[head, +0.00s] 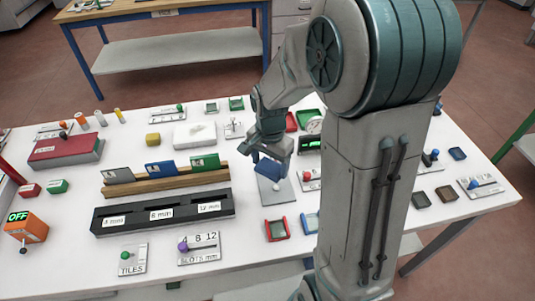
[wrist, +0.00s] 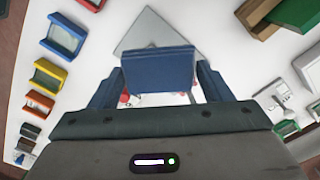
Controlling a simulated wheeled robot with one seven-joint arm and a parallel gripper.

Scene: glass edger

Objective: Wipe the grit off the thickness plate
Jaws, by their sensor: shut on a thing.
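My gripper (head: 267,152) is shut on a blue block (head: 269,169), which could be the wiper. In the wrist view the block (wrist: 158,72) sits between the two blue fingers (wrist: 158,88). A flat grey plate (head: 276,197), likely the thickness plate, lies on the white table just below the block. Part of the plate (wrist: 150,27) shows beyond the block in the wrist view; the rest is hidden. The block is tilted in the head view, and I cannot tell whether it touches the plate. A small pale spot shows on the plate; I cannot make out grit.
A black slotted rack (head: 160,211) marked in mm and a wooden rack (head: 165,181) with grey, blue and green tiles stand left of the plate. Red (head: 276,229) and blue (head: 311,223) trays lie in front. Labelled sliders, including one for slots (head: 199,248), crowd the table.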

